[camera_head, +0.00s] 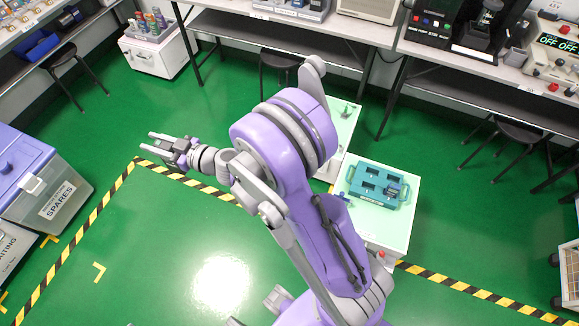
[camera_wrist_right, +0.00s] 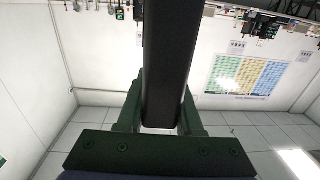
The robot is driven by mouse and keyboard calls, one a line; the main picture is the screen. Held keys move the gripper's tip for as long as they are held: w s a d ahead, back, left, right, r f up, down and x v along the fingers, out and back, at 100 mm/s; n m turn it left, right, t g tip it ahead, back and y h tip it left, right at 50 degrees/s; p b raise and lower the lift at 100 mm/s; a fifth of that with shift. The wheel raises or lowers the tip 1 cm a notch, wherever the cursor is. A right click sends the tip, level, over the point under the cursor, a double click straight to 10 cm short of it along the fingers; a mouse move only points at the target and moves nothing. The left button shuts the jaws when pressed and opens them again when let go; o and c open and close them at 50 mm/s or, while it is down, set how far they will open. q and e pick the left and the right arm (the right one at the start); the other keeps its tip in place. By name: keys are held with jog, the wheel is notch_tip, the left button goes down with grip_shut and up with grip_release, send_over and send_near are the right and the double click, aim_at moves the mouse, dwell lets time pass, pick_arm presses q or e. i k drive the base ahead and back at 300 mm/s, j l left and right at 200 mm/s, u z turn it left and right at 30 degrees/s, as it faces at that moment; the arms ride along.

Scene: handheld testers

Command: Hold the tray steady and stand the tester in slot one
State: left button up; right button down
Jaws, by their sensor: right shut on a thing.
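The teal tray (camera_head: 356,184) lies on a small white table right of the arm in the head view. It has several dark rectangular openings, and a dark blue-grey tester (camera_head: 393,188) sits in the right part. My right gripper (camera_head: 152,147) is far left of the tray, above the green floor, pointing left. It is shut on a long dark thing (camera_wrist_right: 165,60), which fills the space between the fingers in the wrist view; this seems to be a tester. My left gripper does not show. Slot numbers are too small to read.
A second small white table (camera_head: 347,125) stands behind the tray's table, partly hidden by my arm. A SPARES bin (camera_head: 62,200) is at the left. Workbenches with equipment and stools line the back. Striped tape marks the open green floor.

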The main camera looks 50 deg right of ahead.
aim_at(375, 187)
jog(key=i+z, duration=0.2)
jog(key=z, duration=0.25)
jog(key=i+z, duration=0.2)
jog(key=z, duration=0.25)
jog(key=i+j+z, duration=0.1)
jog(key=z, duration=0.4)
jog(key=i+z, duration=0.15)
jog(key=z, duration=0.3)
jog(key=i+j+z, duration=0.1)
jog(key=z, duration=0.4)
jog(key=i+j+z, duration=0.15)
jog(key=z, duration=0.3)
jog(key=i+j+z, duration=0.1)
jog(key=z, duration=0.3)
jog(key=i+j+z, duration=0.2)
jog(key=z, duration=0.2)
jog(key=i+j+z, duration=0.2)
jog(key=z, duration=0.25)
